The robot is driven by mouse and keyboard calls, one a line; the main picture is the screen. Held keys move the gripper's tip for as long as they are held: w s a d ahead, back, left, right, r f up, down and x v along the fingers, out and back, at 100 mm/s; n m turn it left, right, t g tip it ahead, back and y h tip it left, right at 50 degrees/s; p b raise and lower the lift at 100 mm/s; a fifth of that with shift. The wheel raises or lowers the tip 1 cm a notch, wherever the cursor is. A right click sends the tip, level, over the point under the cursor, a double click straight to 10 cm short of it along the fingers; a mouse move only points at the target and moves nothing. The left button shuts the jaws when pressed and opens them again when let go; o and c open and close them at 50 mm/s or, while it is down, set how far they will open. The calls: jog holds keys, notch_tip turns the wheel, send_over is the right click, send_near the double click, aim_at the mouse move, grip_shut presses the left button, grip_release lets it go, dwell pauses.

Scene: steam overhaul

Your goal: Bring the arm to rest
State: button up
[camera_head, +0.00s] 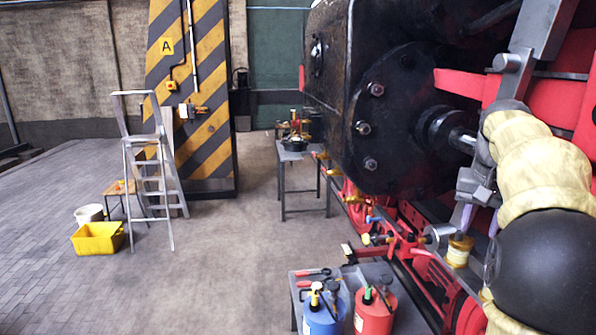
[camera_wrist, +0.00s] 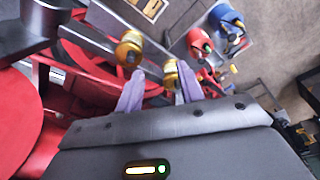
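My arm, in a padded cream cover with a dark round joint, reaches in from the right of the head view. My gripper (camera_wrist: 160,88) has two pale purple fingers, which stand apart in the wrist view. Nothing shows clamped between them. A brass fitting (camera_wrist: 170,74) shows between and beyond the fingertips; I cannot tell whether they touch it. A second brass fitting (camera_wrist: 129,50) lies beyond the left finger. In the head view a brass cup (camera_head: 458,251) is close to my arm's end, beside the red locomotive running gear (camera_head: 432,277).
The black locomotive cylinder (camera_head: 385,120) fills the upper right. A blue can (camera_head: 322,312) and a red can (camera_head: 374,312) stand on a low grey table (camera_head: 300,281). A stepladder (camera_head: 150,175), yellow crate (camera_head: 98,238) and striped pillar (camera_head: 205,110) are left. Floor between is clear.

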jog(key=a+f+n, duration=0.3)
jog(key=a+f, duration=1.1)
jog(key=f, duration=0.2)
jog(key=s+a+f+n+y, duration=0.1)
jog(key=s+a+f+n, duration=0.2)
jog(key=s+a+f, duration=0.7)
notch_tip(320, 180, down, 2)
jog(key=s, duration=0.2)
jog(key=shift+s+a+f+n+t+b, duration=0.25)
jog(key=shift+s+a+n+t+b, duration=0.05)
jog(key=shift+a+n, duration=0.1)
